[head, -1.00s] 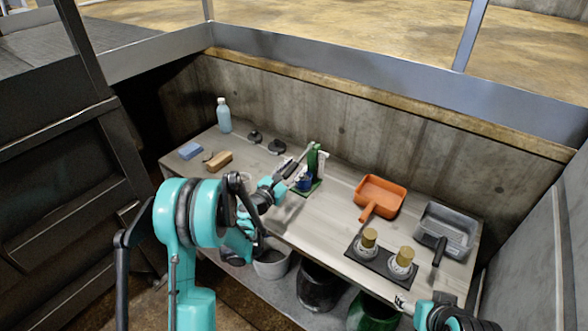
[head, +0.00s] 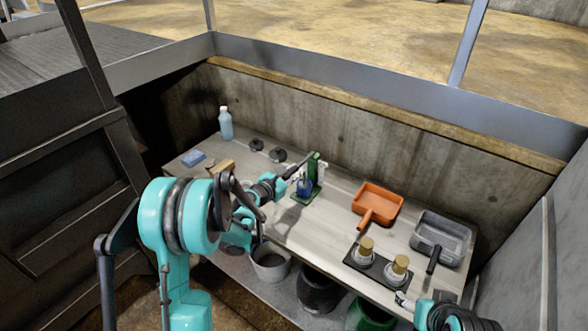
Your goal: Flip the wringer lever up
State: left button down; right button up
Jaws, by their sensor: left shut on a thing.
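The green upright stand (head: 315,174), which looks like the wringer, is on the bench near its middle. A blue part (head: 304,187) sits low on it, with whitish parts beside it. My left gripper (head: 297,174) comes in from the left and is at the stand's left side, shut on a thin dark bar that appears to be the lever (head: 308,159). The bar slants up to the right, its upper end near the stand's top. The gripper hides much of the bar. My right gripper (head: 403,300) is at the bench's front right; its fingers are too small to read.
An orange pan (head: 378,202) and a grey tray (head: 440,237) with a dark handle are on the right. A dark mat (head: 378,268) holds two brown-topped items. A blue bottle (head: 225,123), a blue sponge (head: 194,159) and dark discs (head: 278,155) are on the left. Buckets (head: 271,262) stand below.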

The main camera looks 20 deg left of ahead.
pick_arm(q)
notch_tip(320, 180, up, 3)
jog(key=g+p, duration=0.1)
jog(key=p, duration=0.2)
jog(key=shift+w+f+g+y, duration=0.1)
jog(key=shift+f+g+y, duration=0.05)
jog(key=shift+g+y, duration=0.2)
jog(key=shift+w+d+r+g+p, duration=0.15)
jog(key=shift+r+g+p, duration=0.2)
jog(key=shift+g+p, duration=0.4)
jog(key=c, duration=1.4)
grip_release()
jog(key=v, duration=1.2)
jog(key=shift+d, duration=0.1)
